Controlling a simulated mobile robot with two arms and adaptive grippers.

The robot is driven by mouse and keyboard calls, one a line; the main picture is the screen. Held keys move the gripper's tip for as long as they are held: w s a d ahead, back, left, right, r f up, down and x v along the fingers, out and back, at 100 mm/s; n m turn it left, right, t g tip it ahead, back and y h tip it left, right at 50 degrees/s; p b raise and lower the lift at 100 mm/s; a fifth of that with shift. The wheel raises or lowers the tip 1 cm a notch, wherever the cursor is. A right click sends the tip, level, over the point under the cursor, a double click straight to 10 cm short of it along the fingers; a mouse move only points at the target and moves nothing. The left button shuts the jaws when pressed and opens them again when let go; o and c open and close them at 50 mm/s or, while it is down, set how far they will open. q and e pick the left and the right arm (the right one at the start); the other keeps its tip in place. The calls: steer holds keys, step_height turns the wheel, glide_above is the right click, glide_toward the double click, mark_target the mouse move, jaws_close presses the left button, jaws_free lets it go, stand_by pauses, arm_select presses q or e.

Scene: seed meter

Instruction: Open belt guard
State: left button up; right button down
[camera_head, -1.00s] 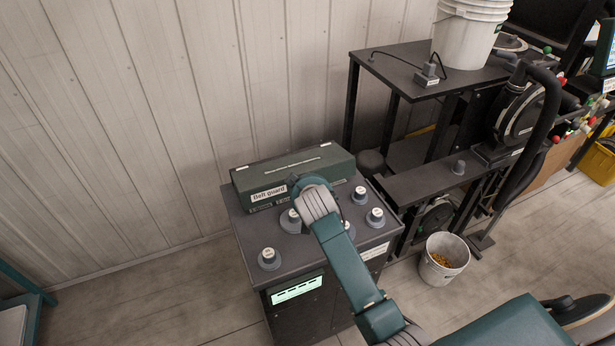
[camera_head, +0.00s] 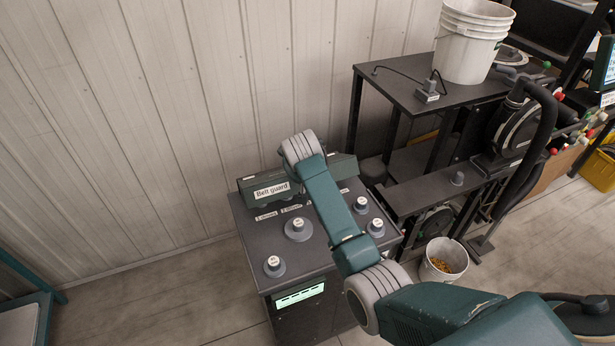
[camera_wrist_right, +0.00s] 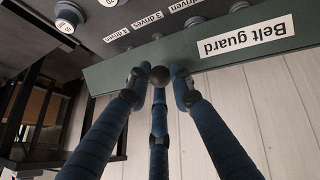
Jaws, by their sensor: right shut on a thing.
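The belt guard (camera_head: 271,187) is a long dark green box cover with a white label, at the back of the dark machine cabinet near the wall. It looks tilted up, with small labels showing on the cabinet below its front. My right arm crosses in front of its right part, hiding the gripper there. In the right wrist view, the guard (camera_wrist_right: 215,62) appears upside down. My right gripper (camera_wrist_right: 158,88) has its fingers shut around a dark round knob (camera_wrist_right: 160,75) at the guard. My left gripper is not in view.
Grey weight-like knobs (camera_head: 298,229) stand on the cabinet top (camera_head: 258,240). A black bench (camera_head: 400,85) holding white buckets (camera_head: 467,45) stands to the right. The corrugated wall (camera_head: 130,100) is close behind.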

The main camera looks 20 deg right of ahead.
steer(key=c, duration=1.5)
jaws_free()
steer(key=shift+c, duration=0.2)
steer(key=shift+r, duration=0.1)
steer(key=v, duration=1.2)
